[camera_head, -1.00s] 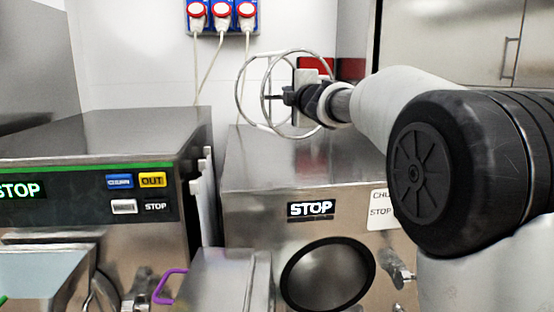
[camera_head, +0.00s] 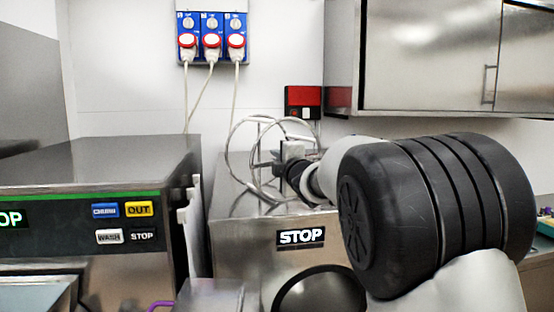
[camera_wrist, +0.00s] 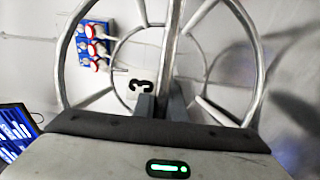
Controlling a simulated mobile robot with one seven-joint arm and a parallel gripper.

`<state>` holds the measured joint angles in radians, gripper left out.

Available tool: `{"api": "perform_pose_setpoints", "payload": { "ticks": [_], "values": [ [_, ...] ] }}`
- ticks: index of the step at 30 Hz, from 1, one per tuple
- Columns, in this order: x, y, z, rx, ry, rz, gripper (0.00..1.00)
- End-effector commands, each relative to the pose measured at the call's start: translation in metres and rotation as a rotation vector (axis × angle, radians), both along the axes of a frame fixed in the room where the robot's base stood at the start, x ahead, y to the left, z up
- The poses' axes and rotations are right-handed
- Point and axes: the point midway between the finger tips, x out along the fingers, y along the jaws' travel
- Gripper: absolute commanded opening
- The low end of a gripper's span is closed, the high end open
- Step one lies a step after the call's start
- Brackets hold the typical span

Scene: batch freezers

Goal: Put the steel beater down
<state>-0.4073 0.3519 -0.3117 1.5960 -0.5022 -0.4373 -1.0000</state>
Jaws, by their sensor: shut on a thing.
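The steel beater (camera_head: 229,150) is a frame of round metal hoops. My gripper (camera_head: 283,163) is shut on it. In the head view the beater is at the back of the steel top of the right freezer (camera_head: 226,196), low over it; I cannot tell whether it touches. In the wrist view the beater's hoops and middle bar (camera_wrist: 171,48) fill the upper part, and the bar runs down to my gripper's fingers (camera_wrist: 160,106). My arm hides the right side of the freezer top.
The left freezer (camera_head: 95,158), with coloured buttons, stands beside it across a narrow gap. Blue sockets with red plugs (camera_head: 212,40) hang on the back wall, cables trailing down. A red switch box (camera_head: 303,97) and a steel cupboard (camera_head: 425,60) are at right.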

Motion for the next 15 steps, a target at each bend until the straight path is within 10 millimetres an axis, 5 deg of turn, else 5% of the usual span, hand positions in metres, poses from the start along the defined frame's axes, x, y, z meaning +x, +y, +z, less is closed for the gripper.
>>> {"api": "perform_pose_setpoints", "payload": {
  "ticks": [5,6,9,15],
  "values": [
    [-0.0001,-0.0001,-0.0024,0.001,-0.003,0.000,0.00],
    [0.0001,-0.0002,-0.0031,0.000,0.000,0.000,0.14],
    [0.0000,-0.0001,-0.0026,0.000,0.001,0.000,0.29],
    [0.0000,0.0000,-0.0025,0.000,0.001,0.000,0.29]
  ]
}}
